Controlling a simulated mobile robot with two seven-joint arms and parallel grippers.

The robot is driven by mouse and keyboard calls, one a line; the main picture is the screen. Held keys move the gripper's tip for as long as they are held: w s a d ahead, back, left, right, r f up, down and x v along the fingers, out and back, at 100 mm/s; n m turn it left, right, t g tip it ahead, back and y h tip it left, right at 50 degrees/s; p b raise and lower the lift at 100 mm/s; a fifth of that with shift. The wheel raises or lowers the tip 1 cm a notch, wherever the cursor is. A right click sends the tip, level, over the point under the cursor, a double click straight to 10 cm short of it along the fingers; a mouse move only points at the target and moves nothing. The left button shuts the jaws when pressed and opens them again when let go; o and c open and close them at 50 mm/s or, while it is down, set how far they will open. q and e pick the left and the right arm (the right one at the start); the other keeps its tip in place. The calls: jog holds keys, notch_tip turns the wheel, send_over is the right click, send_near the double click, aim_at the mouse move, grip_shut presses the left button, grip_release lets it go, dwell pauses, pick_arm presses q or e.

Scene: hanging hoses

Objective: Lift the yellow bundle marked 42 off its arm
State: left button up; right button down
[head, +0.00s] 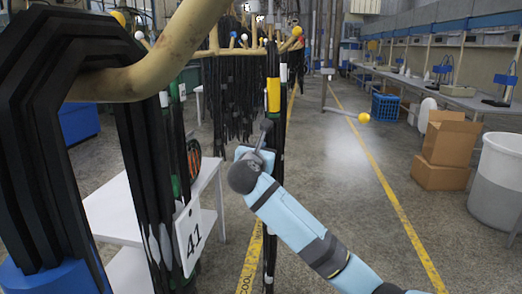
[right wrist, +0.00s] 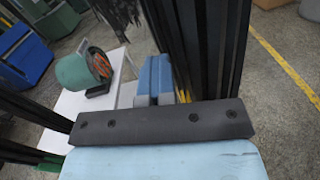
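A bundle of black hoses with a yellow band (head: 273,95) hangs in the middle of the head view, below a beige rack. I see no 42 tag on it. My right gripper (head: 266,132) is up against or just in front of this bundle, below the yellow band. In the right wrist view, black hoses (right wrist: 205,45) hang just beyond and to the right of a blue-grey gripper part (right wrist: 155,80). A dark bar hides the lower part, so I cannot tell the finger opening or any hold. My left gripper is not in view.
A near black hose bundle with a white tag 41 (head: 192,235) hangs at left under a thick beige pipe (head: 150,75). A white table (head: 115,210) stands behind it. Cardboard boxes (head: 447,145) and a grey bin (head: 497,180) stand at right. The aisle floor between is clear.

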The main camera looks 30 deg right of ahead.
jog(key=c, duration=0.7)
grip_release()
jog(key=shift+s, duration=0.1)
jog(key=b+v, duration=0.1)
jog(key=v, duration=1.2)
jog(key=shift+s+a, duration=0.25)
